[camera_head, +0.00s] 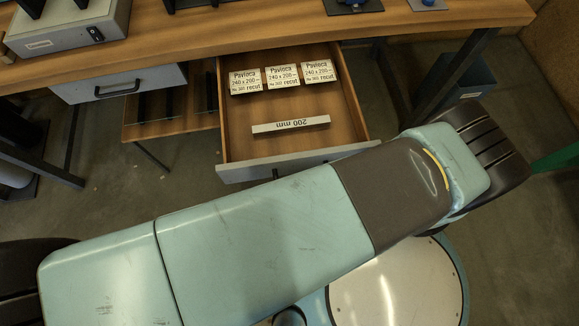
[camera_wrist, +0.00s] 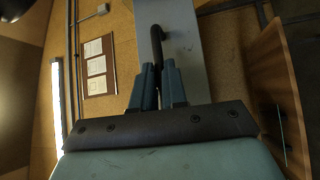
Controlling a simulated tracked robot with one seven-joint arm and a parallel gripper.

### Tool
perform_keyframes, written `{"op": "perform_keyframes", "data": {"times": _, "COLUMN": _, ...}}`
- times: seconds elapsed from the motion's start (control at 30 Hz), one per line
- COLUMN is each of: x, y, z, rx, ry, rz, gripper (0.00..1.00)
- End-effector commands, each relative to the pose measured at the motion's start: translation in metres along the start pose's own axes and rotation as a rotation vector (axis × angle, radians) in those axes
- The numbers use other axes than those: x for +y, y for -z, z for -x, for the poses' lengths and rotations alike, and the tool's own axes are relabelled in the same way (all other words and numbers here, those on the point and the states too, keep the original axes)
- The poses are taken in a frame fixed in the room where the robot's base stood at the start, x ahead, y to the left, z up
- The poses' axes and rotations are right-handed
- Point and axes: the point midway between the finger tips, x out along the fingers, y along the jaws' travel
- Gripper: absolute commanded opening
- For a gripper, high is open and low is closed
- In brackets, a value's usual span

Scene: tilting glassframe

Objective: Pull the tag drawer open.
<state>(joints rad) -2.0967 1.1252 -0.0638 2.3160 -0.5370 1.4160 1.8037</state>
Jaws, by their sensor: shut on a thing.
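The tag drawer (camera_head: 240,122) stands pulled out from under the wooden table in the head view. In it lie several white printed tags (camera_head: 283,78) in a row and a white bar marked 200 mm (camera_head: 290,124). Its grey front (camera_head: 245,172) is partly covered by my arm. In the wrist view the drawer front (camera_wrist: 185,50) bears a dark bar handle (camera_wrist: 157,38). My gripper (camera_wrist: 159,68) is shut on this handle, with the two blue-grey fingers on either side of it. My gripper is hidden behind my arm in the head view.
The wooden table top (camera_head: 240,30) runs above the drawer. A shut grey drawer (camera_head: 118,84) with a dark handle is to the left, and a grey box (camera_head: 68,30) stands on the table. A dark bin (camera_head: 465,85) is under the table at right.

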Motion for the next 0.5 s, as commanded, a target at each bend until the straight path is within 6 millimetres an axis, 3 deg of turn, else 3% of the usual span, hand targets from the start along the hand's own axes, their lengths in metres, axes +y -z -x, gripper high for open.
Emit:
{"op": "perform_keyframes", "data": {"times": 0.43, "x": -0.0023, "y": -0.0004, "z": 0.0022, "rx": -0.009, "ry": 0.01, "rz": -0.001, "gripper": 0.0}}
{"op": "perform_keyframes", "data": {"times": 0.47, "x": -0.0023, "y": -0.0003, "z": 0.0022, "rx": -0.009, "ry": 0.01, "rz": -0.001, "gripper": 0.14}}
{"op": "perform_keyframes", "data": {"times": 0.5, "x": -0.0023, "y": -0.0002, "z": 0.002, "rx": -0.009, "ry": 0.01, "rz": -0.001, "gripper": 0.18}}
